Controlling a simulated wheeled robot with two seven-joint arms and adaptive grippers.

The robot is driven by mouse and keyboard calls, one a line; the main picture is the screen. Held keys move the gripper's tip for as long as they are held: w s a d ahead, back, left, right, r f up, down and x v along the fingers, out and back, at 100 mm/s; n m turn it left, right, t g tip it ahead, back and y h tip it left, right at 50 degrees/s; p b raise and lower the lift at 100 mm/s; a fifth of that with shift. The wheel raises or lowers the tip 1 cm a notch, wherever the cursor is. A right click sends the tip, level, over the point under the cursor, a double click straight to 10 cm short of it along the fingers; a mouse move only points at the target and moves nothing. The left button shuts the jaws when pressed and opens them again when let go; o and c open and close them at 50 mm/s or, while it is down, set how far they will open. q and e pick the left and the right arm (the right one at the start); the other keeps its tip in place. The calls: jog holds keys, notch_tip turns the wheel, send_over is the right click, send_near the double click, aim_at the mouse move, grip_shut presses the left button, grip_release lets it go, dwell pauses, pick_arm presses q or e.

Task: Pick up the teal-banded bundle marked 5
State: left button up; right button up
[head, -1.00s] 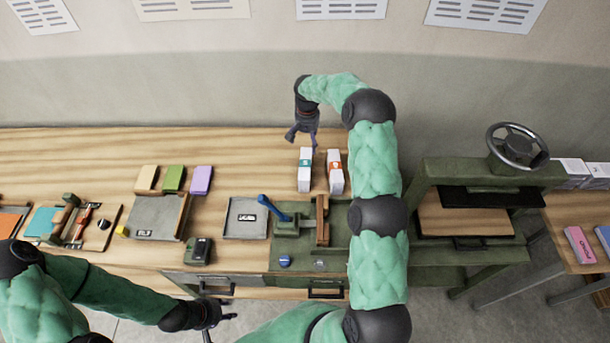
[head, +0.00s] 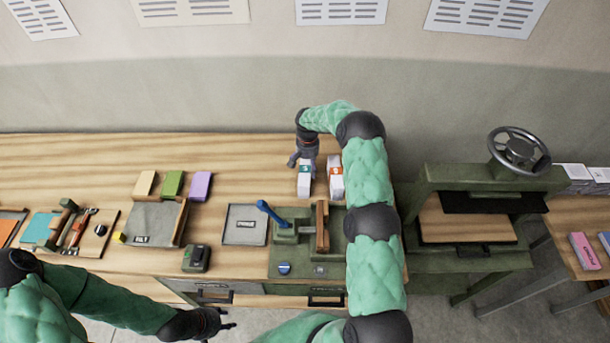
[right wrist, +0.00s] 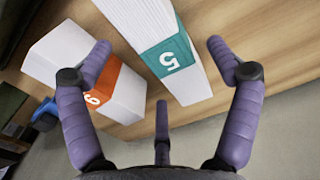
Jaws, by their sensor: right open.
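The teal-banded bundle (head: 304,184) is a white block standing on the wooden table in the head view. In the right wrist view the teal-banded bundle (right wrist: 165,50) shows a "5" on its band. My right gripper (head: 303,158) is above its far end. In the right wrist view my right gripper (right wrist: 165,68) is open, with its fingers apart on either side of the bundle and nothing held. An orange-banded bundle (head: 336,181) stands just to the right; it also shows in the right wrist view (right wrist: 95,85), close by one finger. My left gripper (head: 215,322) is low, off the table's front edge; its opening is unclear.
A green fixture with a blue lever (head: 272,212) stands in front of the bundles. A grey tray (head: 246,225) and coloured blocks (head: 172,184) lie to the left. A green press (head: 480,215) stands at right. The table behind the blocks is clear.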

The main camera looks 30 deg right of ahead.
aim_at(307, 169)
jog(key=shift+f, duration=1.55)
jog(key=c, duration=1.6)
jog(key=shift+d+r, duration=0.1)
jog(key=shift+r, duration=0.05)
